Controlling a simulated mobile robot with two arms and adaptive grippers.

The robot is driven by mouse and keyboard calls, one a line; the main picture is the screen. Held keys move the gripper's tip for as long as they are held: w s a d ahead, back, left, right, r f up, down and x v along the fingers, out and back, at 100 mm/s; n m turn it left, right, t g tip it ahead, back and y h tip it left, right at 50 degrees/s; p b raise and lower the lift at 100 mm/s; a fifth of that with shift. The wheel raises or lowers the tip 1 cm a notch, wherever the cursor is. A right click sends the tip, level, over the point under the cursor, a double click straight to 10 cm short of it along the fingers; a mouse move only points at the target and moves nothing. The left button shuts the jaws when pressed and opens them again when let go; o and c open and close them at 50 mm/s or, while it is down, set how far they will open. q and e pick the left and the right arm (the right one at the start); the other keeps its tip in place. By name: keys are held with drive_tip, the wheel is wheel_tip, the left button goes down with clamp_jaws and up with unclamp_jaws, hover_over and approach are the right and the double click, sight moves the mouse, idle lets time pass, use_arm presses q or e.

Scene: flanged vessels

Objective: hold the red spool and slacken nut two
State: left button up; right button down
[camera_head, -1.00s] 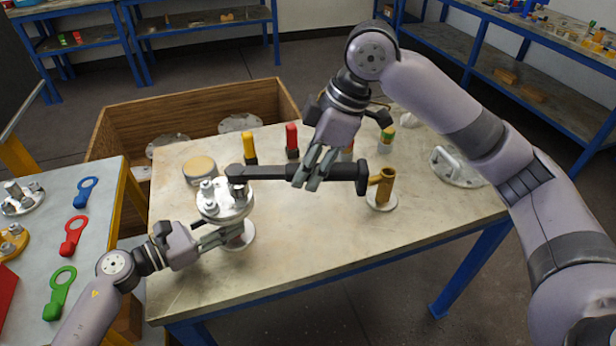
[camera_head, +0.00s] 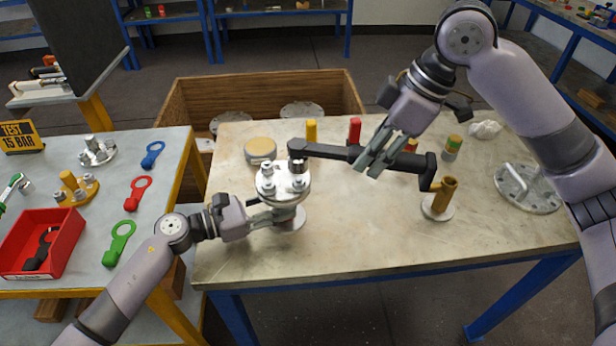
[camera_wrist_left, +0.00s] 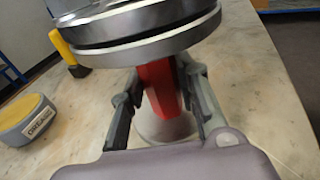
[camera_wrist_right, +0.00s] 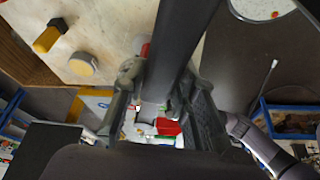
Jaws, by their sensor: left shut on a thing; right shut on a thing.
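The red spool (camera_wrist_left: 165,88) is a red neck under a round metal flange (camera_head: 283,183), standing upright on the table. My left gripper (camera_head: 275,217) is shut on the red neck, a finger on each side in the left wrist view. Nuts and studs (camera_head: 267,170) stand on top of the flange; I cannot read which is nut two. My right gripper (camera_head: 376,158) is shut around a long black wrench (camera_head: 325,151), held about level above the table. The wrench head (camera_head: 297,149) is over a nut at the flange's back right, hiding its top; full seating cannot be told.
A brass-coloured post (camera_head: 441,195) stands near the wrench's free end. Behind the wrench are yellow (camera_head: 311,131) and red (camera_head: 355,130) upright pieces. A round tin (camera_head: 260,150) is behind the flange. The table's front is clear. A side table holds coloured tags and a red bin (camera_head: 40,245).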

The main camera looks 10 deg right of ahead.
use_arm(q)
drive_tip(key=o, duration=1.1)
drive_tip(key=v, duration=1.2)
drive_tip(key=shift+s+f, duration=0.1)
